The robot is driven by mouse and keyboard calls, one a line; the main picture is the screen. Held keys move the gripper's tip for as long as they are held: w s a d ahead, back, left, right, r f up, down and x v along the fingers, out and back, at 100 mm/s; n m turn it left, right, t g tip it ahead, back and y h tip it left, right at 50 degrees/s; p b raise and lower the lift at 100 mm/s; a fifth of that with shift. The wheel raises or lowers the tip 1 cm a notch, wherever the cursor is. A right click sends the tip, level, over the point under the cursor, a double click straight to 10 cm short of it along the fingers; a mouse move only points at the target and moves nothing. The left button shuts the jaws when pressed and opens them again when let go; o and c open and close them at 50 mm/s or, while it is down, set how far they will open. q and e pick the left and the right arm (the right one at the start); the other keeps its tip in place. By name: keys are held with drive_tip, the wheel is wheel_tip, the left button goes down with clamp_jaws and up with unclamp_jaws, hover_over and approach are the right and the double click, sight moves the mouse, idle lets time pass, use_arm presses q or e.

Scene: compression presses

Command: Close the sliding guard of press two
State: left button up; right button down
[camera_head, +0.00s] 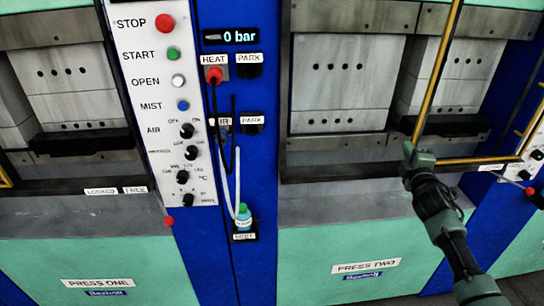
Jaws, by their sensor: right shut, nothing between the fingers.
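Press two (365,283) stands at the right, teal and blue, with its label on the lower front. Its sliding guard (437,75) shows as a yellow tube frame at the right part of the opening. The left part of the opening is uncovered, showing the grey blocks inside. My right gripper (410,150) is shut and empty. In the picture it lies at the lower left corner of the guard frame; I cannot tell whether it touches the tube. My left gripper is out of view.
A white control panel (150,45) with buttons and knobs stands between the presses. Cables hang from the red HEAT plug (213,75) beside it. Press one (70,255) is at the left. A grey sill (340,205) runs below press two's opening.

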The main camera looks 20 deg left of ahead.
drive_tip(key=shift+w+d+r, duration=0.1)
drive_tip(key=shift+w+d, duration=0.15)
drive_tip(key=shift+d, duration=0.55)
drive_tip(key=shift+r, duration=0.1)
